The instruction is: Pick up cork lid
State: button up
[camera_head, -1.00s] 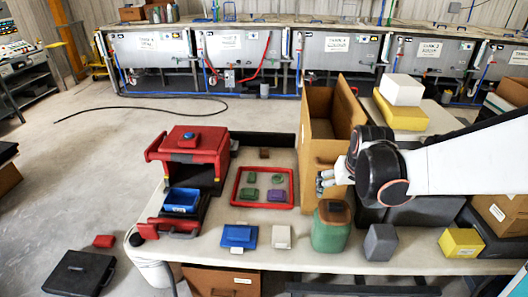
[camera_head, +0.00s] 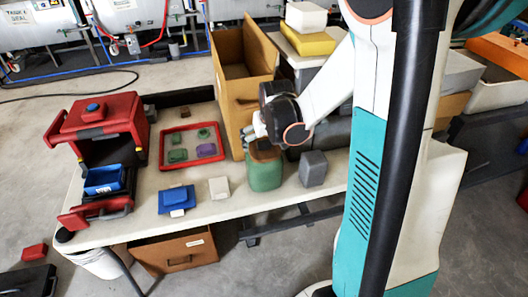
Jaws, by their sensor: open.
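The cork lid (camera_head: 264,152) is a brown cap on top of the green canister (camera_head: 265,176), which stands upright near the table's front edge. My gripper (camera_head: 248,133) is just above and to the left of the lid in the picture, with its light fingers spread and nothing visible between them. My wrist hides part of the area behind the lid. I cannot tell whether a finger touches the lid.
A grey block (camera_head: 313,168) stands right of the canister, and a tall open cardboard box (camera_head: 238,100) stands behind it. A white block (camera_head: 219,188), a blue box (camera_head: 177,199) and a red tray (camera_head: 162,166) are to the left on the white table (camera_head: 225,211).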

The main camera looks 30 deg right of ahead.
aim_at(265, 143)
jog(key=b+x, duration=0.1)
jog(key=x, duration=0.2)
jog(key=shift+w+f, duration=0.1)
jog(key=shift+f, duration=0.2)
jog(key=shift+r, duration=0.1)
jog(key=c, duration=0.8)
jog(key=shift+c, duration=0.2)
